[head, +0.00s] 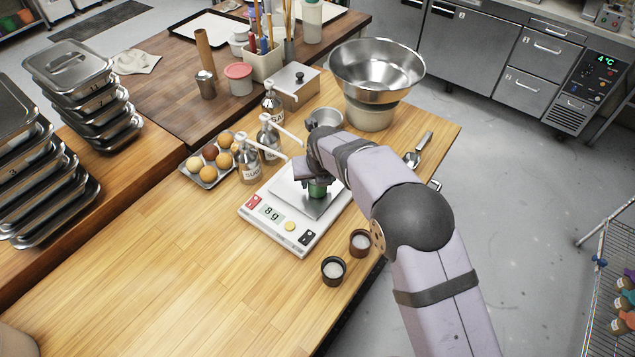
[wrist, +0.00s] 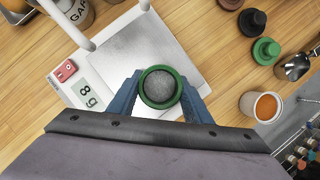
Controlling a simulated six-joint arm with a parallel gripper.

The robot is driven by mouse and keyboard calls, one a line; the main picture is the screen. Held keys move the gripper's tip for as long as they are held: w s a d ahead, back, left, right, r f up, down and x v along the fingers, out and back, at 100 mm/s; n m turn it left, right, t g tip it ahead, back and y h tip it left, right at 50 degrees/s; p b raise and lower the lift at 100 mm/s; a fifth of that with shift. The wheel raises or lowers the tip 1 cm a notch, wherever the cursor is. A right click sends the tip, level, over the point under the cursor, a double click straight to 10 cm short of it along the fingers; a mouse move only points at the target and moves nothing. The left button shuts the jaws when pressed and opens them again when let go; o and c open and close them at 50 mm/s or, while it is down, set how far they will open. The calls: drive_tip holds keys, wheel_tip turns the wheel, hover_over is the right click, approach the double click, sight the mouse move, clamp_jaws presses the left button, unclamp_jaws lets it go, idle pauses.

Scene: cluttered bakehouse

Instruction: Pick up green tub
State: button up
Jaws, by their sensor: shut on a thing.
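The green tub (head: 317,190) sits over the steel plate of the kitchen scale (head: 286,240), mostly hidden by my gripper in the head view. In the wrist view the tub (wrist: 159,103) shows from above, with a round green rim and grey, grainy contents. My gripper (wrist: 160,88) is shut on it, with one blue finger on each side. The scale display (wrist: 88,94) reads 8 g. I cannot tell whether the tub touches the plate.
Pump bottles (head: 249,166) and an egg tray (head: 208,172) stand left of the scale. Two small dark pots (head: 333,269) stand near the table's right edge. A large steel bowl (head: 376,70) stands behind. The front left of the table is clear.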

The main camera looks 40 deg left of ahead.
wheel_tip(320, 180, up, 10)
drive_tip(key=b, duration=0.3)
drive_tip(key=w+d+f+m+h+b, duration=0.1)
drive_tip(key=d+m+b, duration=0.3)
drive_tip(key=d, duration=0.4)
drive_tip(key=w+d+f+m+t+h+b, duration=0.1)
drive_tip(key=d+f+m+h+b, duration=0.1)
drive_tip(key=d+m+b, duration=0.3)
drive_tip(key=d+f+b, duration=0.1)
drive_tip(key=d+b, duration=0.1)
drive_tip(key=d, duration=0.1)
drive_tip(key=shift+d+f, duration=0.25)
drive_tip(key=shift+f, duration=0.1)
drive_tip(key=shift+w, duration=0.1)
drive_tip(key=shift+f, duration=5)
drive_tip(key=shift+f, duration=0.1)
